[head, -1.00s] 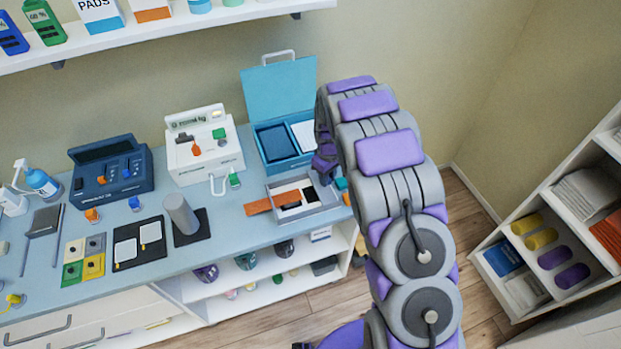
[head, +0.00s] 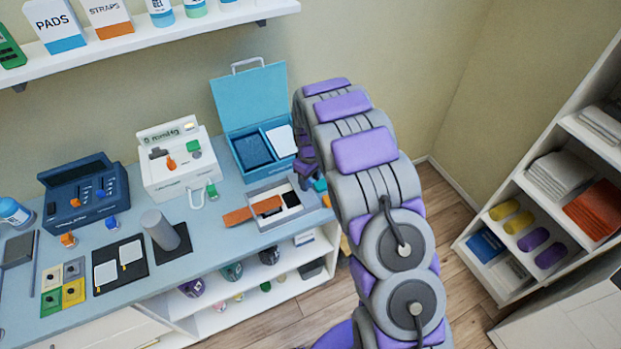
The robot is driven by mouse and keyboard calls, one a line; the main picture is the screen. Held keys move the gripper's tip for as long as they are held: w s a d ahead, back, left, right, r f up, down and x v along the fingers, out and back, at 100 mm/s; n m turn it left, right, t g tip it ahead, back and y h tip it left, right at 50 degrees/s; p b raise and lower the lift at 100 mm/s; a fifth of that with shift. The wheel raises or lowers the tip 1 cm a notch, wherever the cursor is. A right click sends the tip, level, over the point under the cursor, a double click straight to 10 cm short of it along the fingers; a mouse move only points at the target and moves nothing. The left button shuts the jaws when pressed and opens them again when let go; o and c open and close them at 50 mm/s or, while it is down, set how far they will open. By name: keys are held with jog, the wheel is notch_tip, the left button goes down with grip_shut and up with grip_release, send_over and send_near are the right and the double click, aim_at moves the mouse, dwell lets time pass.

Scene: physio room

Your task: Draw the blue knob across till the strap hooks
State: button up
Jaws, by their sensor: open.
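A shallow grey tray (head: 291,213) lies at the right end of the blue-grey bench. A brown-orange strap (head: 238,217) sticks out of its left side, with white and black parts inside the tray. A small blue knob (head: 320,185) shows at the tray's right, partly behind my arm. My gripper (head: 308,169), purple and grey, is just above and left of this knob, at the bench's right end. It is open and largely hidden by my arm; I cannot tell whether it touches the knob. Any hook for the strap cannot be made out.
An open teal case (head: 250,92) stands behind the tray. A white gauge unit (head: 180,170) and a dark blue device (head: 83,195) stand further left. A grey cylinder (head: 160,230) stands on a black mat. Open floor lies right, before a white shelf unit (head: 535,220).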

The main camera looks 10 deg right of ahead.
jog(key=shift+a+r, duration=0.25)
jog(key=shift+r, duration=0.25)
notch_tip(320, 180, up, 16)
jog(key=p, duration=0.2)
jog(key=shift+d+r, duration=0.15)
jog(key=shift+d, duration=0.1)
jog(key=s+d+r+m, duration=0.1)
jog(key=s+r, duration=0.2)
jog(key=s, duration=0.4)
jog(key=s+d+r+m+b, duration=0.1)
jog(key=s+r+m, duration=0.15)
jog(key=s, duration=0.35)
jog(key=s+d+r+m, duration=0.1)
jog(key=s+r, duration=0.2)
jog(key=s, duration=0.4)
jog(key=s+f+m+g+b, duration=0.1)
jog(key=s+m, duration=0.2)
jog(key=s, duration=2)
jog(key=shift+s+a+f+g, duration=0.2)
jog(key=shift+s+g, duration=0.15)
jog(key=shift+g, duration=0.05)
